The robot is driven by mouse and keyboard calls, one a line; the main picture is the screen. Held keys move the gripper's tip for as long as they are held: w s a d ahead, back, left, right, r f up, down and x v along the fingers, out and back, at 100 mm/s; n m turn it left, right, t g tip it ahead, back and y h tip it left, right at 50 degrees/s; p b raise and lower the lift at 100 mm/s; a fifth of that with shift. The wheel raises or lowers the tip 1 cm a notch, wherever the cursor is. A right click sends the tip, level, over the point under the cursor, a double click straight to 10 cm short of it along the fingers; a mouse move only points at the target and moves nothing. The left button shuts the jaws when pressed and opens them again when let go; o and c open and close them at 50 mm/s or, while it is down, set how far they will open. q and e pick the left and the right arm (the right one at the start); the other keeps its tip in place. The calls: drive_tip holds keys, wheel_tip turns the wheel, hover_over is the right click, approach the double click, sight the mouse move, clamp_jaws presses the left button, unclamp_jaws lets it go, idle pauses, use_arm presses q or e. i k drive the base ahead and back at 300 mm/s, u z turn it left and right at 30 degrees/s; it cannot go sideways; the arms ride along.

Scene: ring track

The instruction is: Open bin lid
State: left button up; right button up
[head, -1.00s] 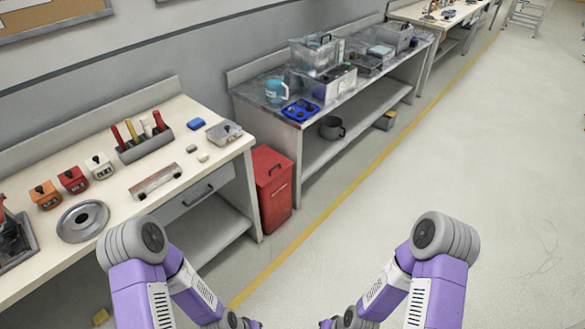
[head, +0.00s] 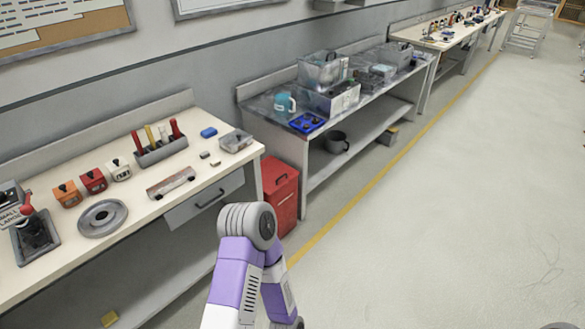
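The red bin (head: 283,205) stands on the floor between the two nearest workbenches, against the wall side. Its red lid (head: 276,170) looks shut and has a dark handle on top. My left arm rises from the bottom edge, and its elbow overlaps the bin's lower left in the picture. My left gripper is below the frame, out of sight. Only a sliver of my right arm shows at the bottom right edge, and its gripper is out of view.
The near workbench (head: 216,175) with a drawer (head: 205,200) is left of the bin. A metal-topped bench (head: 262,101) is right of it, holding containers and a blue tray (head: 307,122). A yellow line (head: 350,208) borders open floor (head: 450,220) at right.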

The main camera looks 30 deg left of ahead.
sight(275, 174)
drive_tip(key=u, duration=0.1)
drive_tip(key=i, duration=1.95)
drive_tip(key=u, duration=1.4)
drive_tip(key=i, duration=1.15)
drive_tip(key=u, duration=1.25)
drive_tip(key=i, duration=0.2)
drive_tip(key=u, duration=0.25)
